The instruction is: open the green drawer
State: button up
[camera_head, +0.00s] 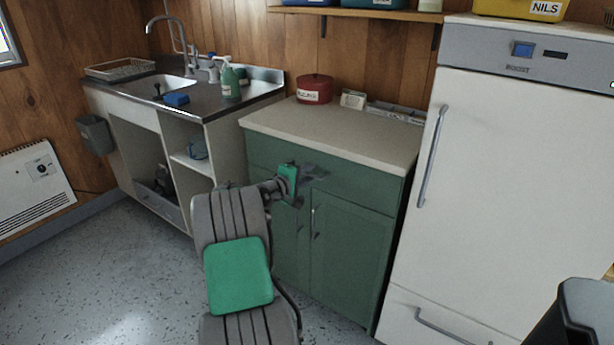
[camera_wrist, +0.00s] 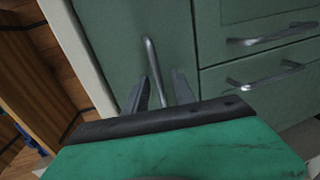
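The green drawer (camera_head: 349,188) is the wide top front of the green cabinet, under the cream worktop, and looks shut. In the wrist view, which is turned sideways, the drawer front (camera_wrist: 105,42) fills the middle left. Its grey bar handle (camera_wrist: 151,58) runs up and down there. My gripper (camera_head: 308,183) is at the drawer front in the head view and hides the handle. In the wrist view my gripper (camera_wrist: 160,77) is open, with one finger on each side of the handle. I cannot tell whether the fingers touch it.
Two cabinet doors with bar handles sit below the drawer; the right door (camera_head: 345,245) shows clearly. A white fridge (camera_head: 500,190) stands close on the right. A red pot (camera_head: 314,89) is on the worktop (camera_head: 340,134). The sink unit is left, with clear floor (camera_head: 110,270) before it.

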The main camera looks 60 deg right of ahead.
jog(key=shift+c, duration=0.4)
grip_shut()
dwell(0.9)
